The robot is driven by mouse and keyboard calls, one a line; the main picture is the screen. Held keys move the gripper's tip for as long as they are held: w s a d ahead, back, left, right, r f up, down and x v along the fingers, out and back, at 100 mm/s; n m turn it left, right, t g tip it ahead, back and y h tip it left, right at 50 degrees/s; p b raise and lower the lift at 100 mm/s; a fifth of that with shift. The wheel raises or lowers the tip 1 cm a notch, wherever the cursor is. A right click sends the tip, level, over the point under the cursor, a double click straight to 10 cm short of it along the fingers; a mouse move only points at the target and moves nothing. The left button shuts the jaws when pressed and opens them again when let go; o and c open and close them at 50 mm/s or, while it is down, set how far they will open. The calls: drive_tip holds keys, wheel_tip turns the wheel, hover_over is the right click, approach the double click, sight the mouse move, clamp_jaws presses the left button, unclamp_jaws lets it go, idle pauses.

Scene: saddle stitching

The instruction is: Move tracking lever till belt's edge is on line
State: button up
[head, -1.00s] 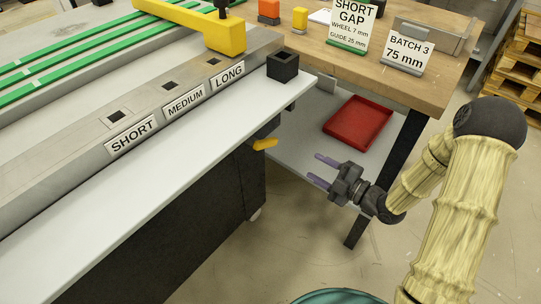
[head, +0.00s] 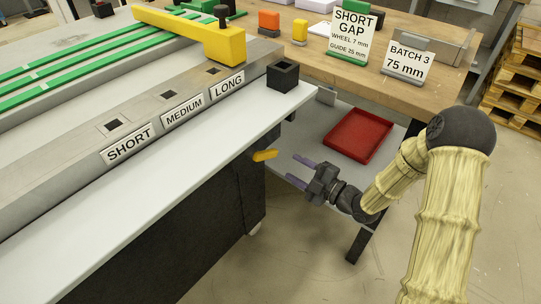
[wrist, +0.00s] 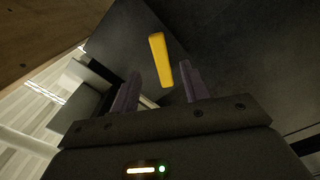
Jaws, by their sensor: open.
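The yellow tracking lever (head: 265,155) sticks out from the dark side of the machine, below the right end of its pale top. It also shows in the wrist view (wrist: 160,60), ahead of and between the fingers, nearer the right one. My gripper (head: 298,173) is open and empty, with its purple fingers pointing left toward the lever and a small gap between. In the wrist view my gripper (wrist: 160,90) frames the lever's near end. Green belts (head: 75,62) run along the machine top at the upper left. I cannot make out a tracking line.
A wooden bench (head: 440,88) with signs stands at the back right, and a red tray (head: 358,134) lies on its lower shelf. A black square holder (head: 283,76) sits on the machine's corner. Pallets (head: 515,70) stand far right. The floor in front is clear.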

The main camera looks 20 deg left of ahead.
sight(273, 156)
drive_tip(key=b+x, duration=0.2)
drive_tip(key=x, duration=0.8)
drive_tip(key=shift+a, duration=0.1)
drive_tip(key=shift+r, duration=0.1)
clamp_jaws()
